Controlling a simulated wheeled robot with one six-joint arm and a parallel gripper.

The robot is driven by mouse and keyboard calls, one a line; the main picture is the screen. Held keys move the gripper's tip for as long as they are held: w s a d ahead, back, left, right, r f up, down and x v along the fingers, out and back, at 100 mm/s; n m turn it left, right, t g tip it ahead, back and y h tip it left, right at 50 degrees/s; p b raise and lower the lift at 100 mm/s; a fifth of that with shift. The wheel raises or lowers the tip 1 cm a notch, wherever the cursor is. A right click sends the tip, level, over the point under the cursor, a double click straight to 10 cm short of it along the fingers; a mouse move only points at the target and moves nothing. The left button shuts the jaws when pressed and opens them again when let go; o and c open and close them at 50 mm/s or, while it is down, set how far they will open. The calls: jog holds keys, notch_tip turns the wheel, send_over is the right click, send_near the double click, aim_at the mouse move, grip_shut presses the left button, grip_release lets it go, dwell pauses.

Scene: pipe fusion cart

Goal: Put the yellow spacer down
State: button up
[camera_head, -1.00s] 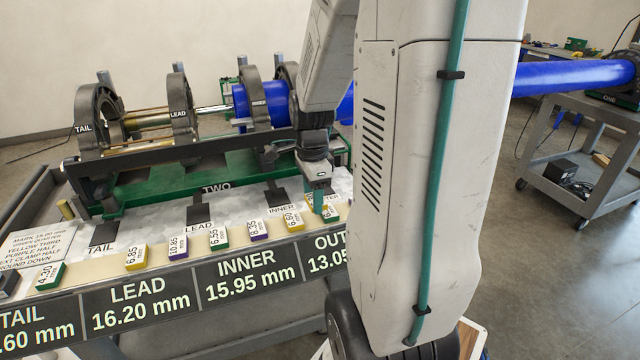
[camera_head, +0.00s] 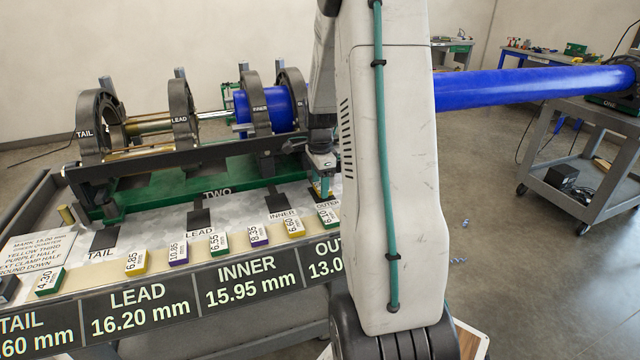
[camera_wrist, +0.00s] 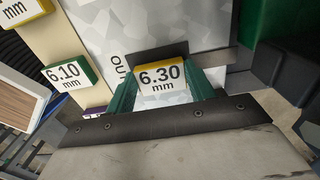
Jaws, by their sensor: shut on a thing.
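My gripper (camera_wrist: 161,88) is shut on the yellow spacer (camera_wrist: 161,76), marked 6.30 mm, with a green finger on each side of it. In the wrist view the spacer is over the grey plate, in front of a dark pad (camera_wrist: 145,56) beside a partly hidden label that starts "OU". I cannot tell whether the spacer touches the plate. In the head view my gripper (camera_head: 322,186) is partly hidden by my own arm, with a bit of yellow at its tips.
A green 6.10 spacer (camera_wrist: 70,74) lies to the left in the wrist view. Several spacers, including a yellow 6.60 one (camera_head: 293,228), line the cart's front strip. The clamp machine's green base (camera_head: 160,192) stands behind the plate. Blue pipe (camera_head: 530,82) extends right.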

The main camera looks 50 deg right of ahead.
jog(key=shift+f, duration=0.2)
jog(key=o, duration=0.9)
jog(key=shift+o, duration=0.2)
notch_tip(320, 180, up, 12)
jog(key=a+r+n, duration=0.5)
jog(key=a, duration=0.6)
jog(key=s+a+r+n+t, duration=0.1)
jog(key=s+a+r+n, duration=0.1)
jog(key=s+a+n, duration=0.55)
jog(key=s+a+r+n, duration=0.2)
jog(key=s+a+n, duration=0.15)
jog(key=a, duration=0.65)
jog(key=s+a+f+n, duration=0.2)
jog(key=s+a+n, duration=0.4)
jog(key=s+n, duration=0.2)
jog(key=shift+s+f, duration=0.25)
